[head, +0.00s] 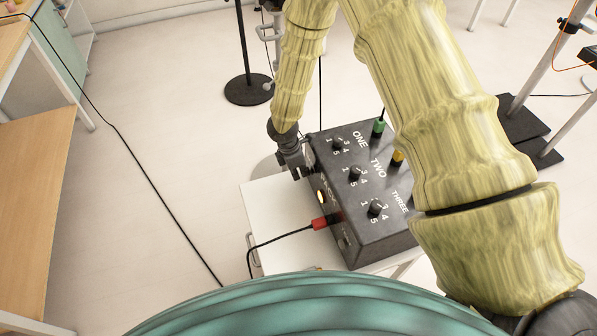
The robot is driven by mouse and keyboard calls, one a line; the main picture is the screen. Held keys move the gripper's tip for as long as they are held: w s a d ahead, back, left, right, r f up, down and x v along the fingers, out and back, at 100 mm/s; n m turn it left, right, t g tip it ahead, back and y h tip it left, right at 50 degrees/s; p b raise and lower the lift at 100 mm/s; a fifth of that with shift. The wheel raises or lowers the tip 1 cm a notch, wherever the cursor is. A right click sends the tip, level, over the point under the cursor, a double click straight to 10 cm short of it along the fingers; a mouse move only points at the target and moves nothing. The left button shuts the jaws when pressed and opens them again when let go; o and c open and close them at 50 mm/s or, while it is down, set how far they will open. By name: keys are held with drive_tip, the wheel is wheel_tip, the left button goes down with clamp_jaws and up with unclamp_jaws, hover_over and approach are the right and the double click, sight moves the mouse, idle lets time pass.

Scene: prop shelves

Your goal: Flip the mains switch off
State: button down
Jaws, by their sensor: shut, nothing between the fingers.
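A dark grey control box (380,240) sits on a small white table (258,212). Its top has three knobs marked ONE (338,144), TWO (355,174) and THREE (376,208). On its left side face a small yellow light (321,197) glows and a red plug (325,222) is in place. My gripper (304,173) is shut and empty at the far end of this side face, close to the box; I cannot tell whether it touches. The mains switch is not clearly visible; the gripper may cover part of that face.
A black cable runs from the red plug over the table edge. Green (379,127) and yellow (397,157) plugs stand at the box's far side, partly behind my arm. A round-based stand (248,88) is beyond.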

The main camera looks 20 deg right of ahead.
drive_tip(key=shift+d+r+p, duration=0.15)
drive_tip(key=shift+r+p, duration=0.35)
drive_tip(key=shift+r, duration=0.25)
drive_tip(key=a+v, duration=0.2)
drive_tip(key=v, duration=0.9)
drive_tip(key=shift+a, duration=0.35)
drive_tip(key=shift+f, duration=0.1)
